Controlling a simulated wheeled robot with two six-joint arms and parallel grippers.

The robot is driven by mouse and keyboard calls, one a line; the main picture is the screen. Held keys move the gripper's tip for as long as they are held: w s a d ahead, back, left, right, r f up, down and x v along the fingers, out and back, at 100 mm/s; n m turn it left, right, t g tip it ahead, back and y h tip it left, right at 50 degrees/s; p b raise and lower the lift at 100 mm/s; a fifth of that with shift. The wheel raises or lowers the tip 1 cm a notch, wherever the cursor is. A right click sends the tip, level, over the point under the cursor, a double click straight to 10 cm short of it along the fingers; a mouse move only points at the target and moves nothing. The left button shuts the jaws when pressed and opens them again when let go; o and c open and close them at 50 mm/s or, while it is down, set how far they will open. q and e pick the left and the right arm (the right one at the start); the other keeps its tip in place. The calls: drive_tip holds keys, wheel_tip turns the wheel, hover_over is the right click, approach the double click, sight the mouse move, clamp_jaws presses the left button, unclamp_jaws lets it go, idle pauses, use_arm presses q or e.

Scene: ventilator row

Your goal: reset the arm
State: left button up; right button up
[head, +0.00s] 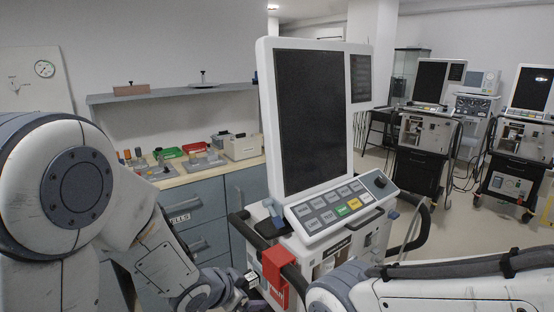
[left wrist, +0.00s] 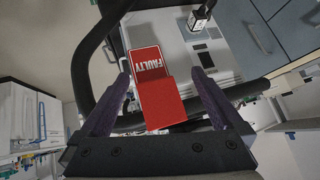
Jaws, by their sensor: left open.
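A red tag marked FAULTY (head: 275,268) sits over the dark handle rail at the front left of the nearest ventilator (head: 336,225). My left gripper (head: 254,286) is low beside the rail, just left of the tag. In the left wrist view the gripper (left wrist: 163,84) has its two purple-grey fingers spread wide. The red tag (left wrist: 157,85) appears between them with clear gaps on both sides, and I see no finger touching it. My right arm crosses the lower right of the head view; its gripper is out of view.
The ventilator's black handle rail (left wrist: 245,91) runs close past the left gripper. Grey cabinets (head: 193,215) with a counter stand behind on the left, holding green and red trays. Two more ventilators (head: 425,135) stand at the back right, with open floor between.

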use_arm(q)
drive_tip(key=s+d+r+n+g+y+p, duration=0.1)
drive_tip(key=s+r, duration=0.5)
drive_tip(key=s, duration=0.6)
drive_tip(key=s+d+r+n+g+y+p, duration=0.1)
drive_tip(key=s+r+g+p, duration=0.3)
drive_tip(key=s, duration=0.9)
drive_tip(key=r+g+y, duration=0.1)
drive_tip(key=g, duration=0.1)
drive_tip(key=shift+s+d+r+g, duration=0.2)
drive_tip(key=shift+s+r+g, duration=0.05)
drive_tip(key=shift+r+g, duration=0.1)
